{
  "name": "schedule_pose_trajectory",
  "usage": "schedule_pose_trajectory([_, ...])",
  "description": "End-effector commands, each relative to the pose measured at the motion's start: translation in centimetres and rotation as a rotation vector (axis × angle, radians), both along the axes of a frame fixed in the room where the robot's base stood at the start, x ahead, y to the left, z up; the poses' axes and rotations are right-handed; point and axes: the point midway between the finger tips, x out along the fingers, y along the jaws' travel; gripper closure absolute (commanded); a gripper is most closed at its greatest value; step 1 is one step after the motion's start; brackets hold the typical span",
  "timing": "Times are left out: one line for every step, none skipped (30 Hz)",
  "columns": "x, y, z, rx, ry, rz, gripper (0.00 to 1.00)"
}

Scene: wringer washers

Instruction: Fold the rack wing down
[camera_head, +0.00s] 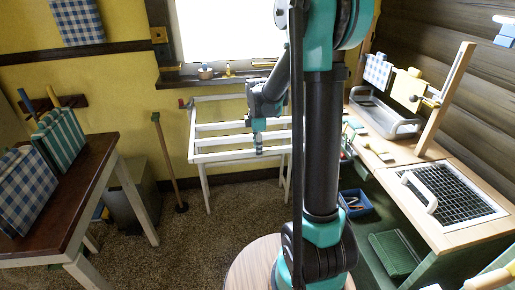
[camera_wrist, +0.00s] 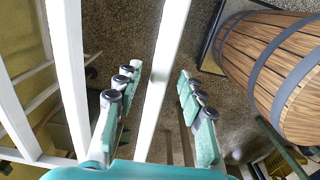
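A white slatted rack (camera_head: 222,127) stands against the yellow wall below the window. Several of its bars run left to right, and white legs reach the floor. I cannot tell for certain which bars belong to the wing. My gripper (camera_head: 259,150) points down at the front bars of the rack, right of its middle; my arm hides part of the rack's right side. In the wrist view my gripper (camera_wrist: 158,76) is open, its fingers apart. A white bar (camera_wrist: 163,72) runs between them without visible contact. A second, wider white bar (camera_wrist: 67,65) lies left of the fingers.
A wooden barrel (camera_wrist: 270,65) with dark hoops is close right of the fingers. A dark-topped table (camera_head: 85,170) with folded cloths stands left. A broom-like pole (camera_head: 167,165) stands left of the rack. A wooden counter (camera_head: 395,170) runs along the right. Carpet between is mostly clear.

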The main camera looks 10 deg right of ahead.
Motion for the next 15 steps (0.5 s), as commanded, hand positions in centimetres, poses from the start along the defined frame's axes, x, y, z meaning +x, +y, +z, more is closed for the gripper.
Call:
schedule_pose_trajectory([0.0, 0.0, 0.01, 0.0, 0.0, 0.0, 0.6])
schedule_pose_trajectory([0.0, 0.0, 0.01, 0.0, 0.0, 0.0, 0.6])
schedule_pose_trajectory([0.01, 0.0, 0.02, 0.0, 0.0, 0.0, 0.6])
schedule_pose_trajectory([0.01, 0.0, 0.02, 0.0, 0.0, 0.0, 0.63])
schedule_pose_trajectory([0.01, 0.0, 0.02, 0.0, 0.0, 0.0, 0.67])
schedule_pose_trajectory([0.01, 0.0, 0.03, 0.0, 0.0, 0.0, 0.72])
schedule_pose_trajectory([0.01, 0.0, 0.03, 0.0, 0.0, 0.0, 0.75])
schedule_pose_trajectory([0.01, 0.0, 0.03, 0.0, 0.0, 0.0, 0.79])
schedule_pose_trajectory([0.01, 0.0, 0.03, 0.0, 0.0, 0.0, 0.84])
schedule_pose_trajectory([0.01, 0.0, 0.03, 0.0, 0.0, 0.0, 0.88])
schedule_pose_trajectory([0.01, 0.0, 0.03, 0.0, 0.0, 0.0, 0.91])
schedule_pose_trajectory([0.02, 0.0, 0.03, 0.0, 0.0, 0.0, 0.96])
schedule_pose_trajectory([0.01, 0.0, 0.04, 0.0, 0.0, 0.0, 1.0])
schedule_pose_trajectory([0.02, 0.0, 0.04, 0.0, 0.0, 0.0, 1.0])
schedule_pose_trajectory([0.02, 0.0, 0.04, 0.0, 0.0, 0.0, 1.0])
